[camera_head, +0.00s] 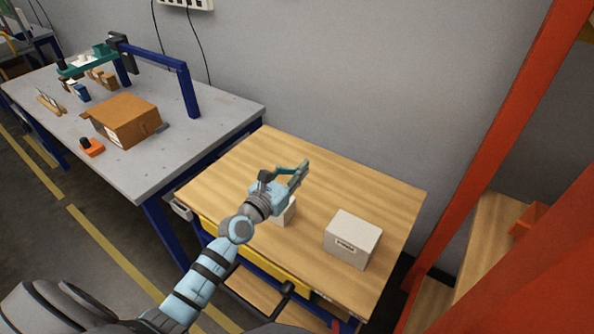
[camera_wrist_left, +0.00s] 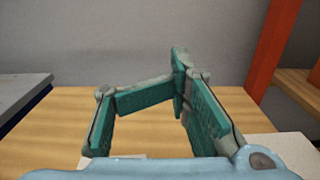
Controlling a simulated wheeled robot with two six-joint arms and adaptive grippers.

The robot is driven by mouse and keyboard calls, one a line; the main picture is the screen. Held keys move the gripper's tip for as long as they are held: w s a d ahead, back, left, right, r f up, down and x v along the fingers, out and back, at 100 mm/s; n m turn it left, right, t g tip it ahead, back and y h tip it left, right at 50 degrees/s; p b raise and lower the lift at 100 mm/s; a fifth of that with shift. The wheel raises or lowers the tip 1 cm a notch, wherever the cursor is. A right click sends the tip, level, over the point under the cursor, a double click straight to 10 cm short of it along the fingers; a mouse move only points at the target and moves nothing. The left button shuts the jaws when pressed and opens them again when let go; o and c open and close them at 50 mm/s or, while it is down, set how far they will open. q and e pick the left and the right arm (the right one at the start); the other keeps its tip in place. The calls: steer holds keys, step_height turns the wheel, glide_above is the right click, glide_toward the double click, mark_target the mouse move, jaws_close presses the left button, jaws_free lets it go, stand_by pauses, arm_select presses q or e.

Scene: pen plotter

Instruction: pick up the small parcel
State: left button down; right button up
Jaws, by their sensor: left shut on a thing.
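A small white parcel (camera_head: 288,213) is on the wooden table, partly hidden under my left gripper in the head view. My left gripper (camera_head: 301,173) is low over the table, its teal fingers reaching past the parcel toward the wall. In the left wrist view the fingers (camera_wrist_left: 179,88) are drawn together, one bent across to the other, with bare wood showing between their lower parts. The contact with the parcel is hidden. A pale surface shows at the bottom edge there. My right gripper is not in view.
A larger white box (camera_head: 352,238) with a dark label stands at the right of the wooden table (camera_head: 240,160). A grey workbench (camera_head: 205,125) with a brown carton (camera_head: 125,119) is at the left. An orange post (camera_head: 480,170) rises at the right.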

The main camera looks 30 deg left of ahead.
arm_select(q)
steer(key=r, duration=0.1)
steer(key=r+p, duration=0.1)
steer(key=shift+w+r, duration=0.25)
steer(key=shift+r, duration=0.15)
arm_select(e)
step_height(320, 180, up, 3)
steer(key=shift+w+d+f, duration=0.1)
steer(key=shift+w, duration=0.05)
arm_select(q)
steer(key=shift+c, duration=2.4)
jaws_free()
steer(key=shift+s, duration=0.1)
